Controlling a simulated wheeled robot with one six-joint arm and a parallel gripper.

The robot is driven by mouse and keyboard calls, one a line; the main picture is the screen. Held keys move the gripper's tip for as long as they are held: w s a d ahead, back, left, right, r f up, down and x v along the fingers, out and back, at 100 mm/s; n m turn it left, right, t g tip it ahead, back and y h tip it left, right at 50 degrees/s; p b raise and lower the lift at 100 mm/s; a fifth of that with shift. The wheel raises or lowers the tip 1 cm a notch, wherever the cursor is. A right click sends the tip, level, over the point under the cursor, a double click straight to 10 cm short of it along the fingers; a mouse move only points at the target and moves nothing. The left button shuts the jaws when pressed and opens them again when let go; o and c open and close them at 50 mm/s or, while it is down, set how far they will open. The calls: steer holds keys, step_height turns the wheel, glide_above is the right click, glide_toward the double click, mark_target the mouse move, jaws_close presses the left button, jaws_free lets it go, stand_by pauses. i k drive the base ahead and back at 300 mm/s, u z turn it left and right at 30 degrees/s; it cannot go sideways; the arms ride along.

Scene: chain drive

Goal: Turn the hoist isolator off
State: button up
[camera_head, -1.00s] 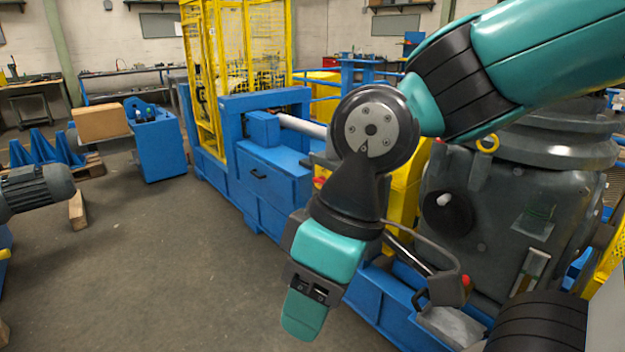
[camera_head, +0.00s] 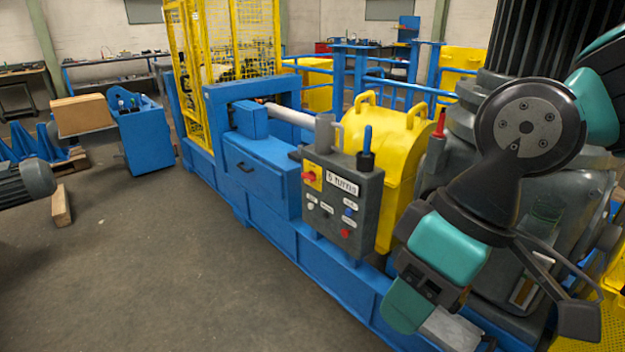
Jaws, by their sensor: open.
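A grey control box (camera_head: 343,203) stands on the blue machine frame in the middle of the view. On its upper left is a red rotary switch (camera_head: 309,177) on a yellow plate, which looks like an isolator. I cannot read whether it belongs to the hoist, nor tell its exact setting. My gripper (camera_head: 406,303) is at the lower right, pointing down, in front of the machine and to the right of the box. It is open, and I see nothing between its fingers. It is apart from the switch.
The box also carries a white label, several small buttons and a blue-handled lever (camera_head: 367,142) on top. A yellow guard (camera_head: 385,150) stands behind it. A large grey gearbox (camera_head: 545,215) is at the right. The floor (camera_head: 170,265) in front is clear.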

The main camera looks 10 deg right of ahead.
mark_target(311, 176)
steer(key=u, duration=0.75)
steer(key=i, duration=0.7)
steer(key=u, duration=0.75)
steer(key=i, duration=0.75)
steer(key=z, duration=0.85)
steer(key=i, duration=0.8)
steer(key=z, duration=0.9)
